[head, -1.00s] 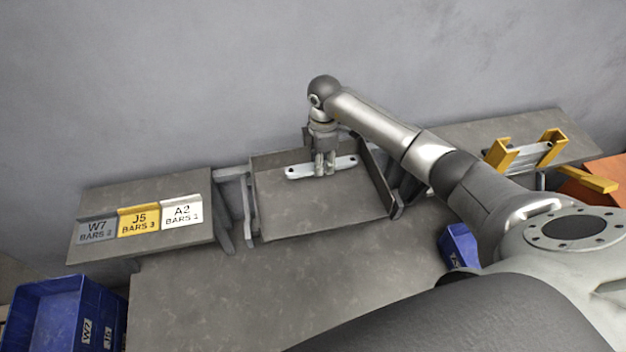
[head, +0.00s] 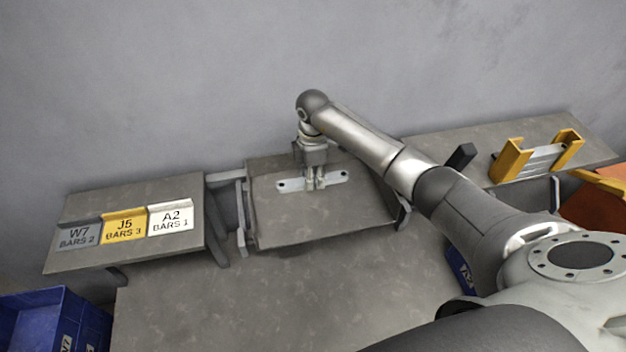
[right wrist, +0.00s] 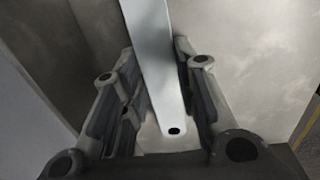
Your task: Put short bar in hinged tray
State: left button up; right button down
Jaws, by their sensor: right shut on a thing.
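The short bar (head: 286,185) is a light grey metal strip with holes near its ends. My right gripper (head: 316,186) is shut on its middle, fingers pointing down. The bar lies crosswise over the back part of the grey hinged tray (head: 320,222); I cannot tell whether it touches the tray floor. In the right wrist view the bar (right wrist: 150,50) runs between the two fingers (right wrist: 160,100), its holed end near the palm. My left gripper is not in view.
Left of the tray, a shelf (head: 80,255) carries labels W7, J5 and A2. A blue bin (head: 35,315) stands lower left. On the right shelf (head: 430,150) are a yellow bracket rack (head: 512,160) and a dark block (head: 461,156). The front worktop (head: 250,300) is clear.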

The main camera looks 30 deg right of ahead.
jog(key=c, duration=1.1)
grip_release()
notch_tip(320, 180, up, 12)
jog(key=shift+r+b, duration=0.1)
jog(key=shift+b, duration=0.45)
